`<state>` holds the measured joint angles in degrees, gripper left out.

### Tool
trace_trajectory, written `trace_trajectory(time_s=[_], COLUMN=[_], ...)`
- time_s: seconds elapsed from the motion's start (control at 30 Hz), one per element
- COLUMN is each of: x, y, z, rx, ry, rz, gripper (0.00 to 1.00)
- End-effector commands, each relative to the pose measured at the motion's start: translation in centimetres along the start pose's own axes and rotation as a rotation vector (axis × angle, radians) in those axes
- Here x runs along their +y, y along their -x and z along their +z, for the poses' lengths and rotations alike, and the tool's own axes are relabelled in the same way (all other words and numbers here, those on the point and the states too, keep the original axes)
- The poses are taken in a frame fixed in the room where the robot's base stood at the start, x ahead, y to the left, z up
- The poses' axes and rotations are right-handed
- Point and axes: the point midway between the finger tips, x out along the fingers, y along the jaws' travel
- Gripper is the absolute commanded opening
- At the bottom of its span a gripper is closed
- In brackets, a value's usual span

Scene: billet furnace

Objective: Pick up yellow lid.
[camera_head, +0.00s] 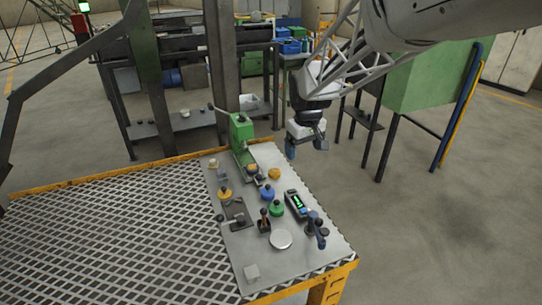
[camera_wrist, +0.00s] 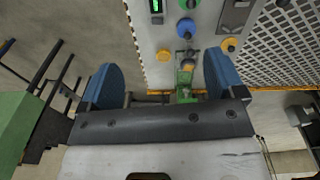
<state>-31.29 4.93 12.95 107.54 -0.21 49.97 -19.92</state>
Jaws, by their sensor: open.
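A yellow lid with a dark knob (camera_head: 225,194) sits on the left side of the grey work plate; it also shows in the wrist view (camera_wrist: 229,45). A second yellow round piece (camera_head: 274,174) lies farther back to the right and also shows in the wrist view (camera_wrist: 163,54). I cannot tell for sure which is the lid meant. My gripper (camera_head: 305,148) hangs above and beyond the plate's back right edge, apart from both. In the wrist view its blue fingers (camera_wrist: 160,75) are spread with nothing held between them.
A blue lid (camera_head: 267,193) and green lid (camera_head: 277,208) sit nearby. A green machine (camera_head: 241,130) stands at the plate's back. A display device (camera_head: 296,204), levers and a pale disc (camera_head: 281,239) occupy the right and front. The mesh tabletop (camera_head: 110,235) at left is clear.

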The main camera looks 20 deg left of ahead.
Motion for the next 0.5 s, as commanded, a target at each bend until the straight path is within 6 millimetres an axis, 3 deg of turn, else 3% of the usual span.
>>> trace_trajectory(time_s=[0.1,0.5], x=[-1.9,-9.3], y=[-2.3,-10.1], z=[-3.4,-13.1], rx=[-0.011,-0.038], ry=[0.061,0.258], rz=[-0.008,-0.028], gripper=[0.88,0.88])
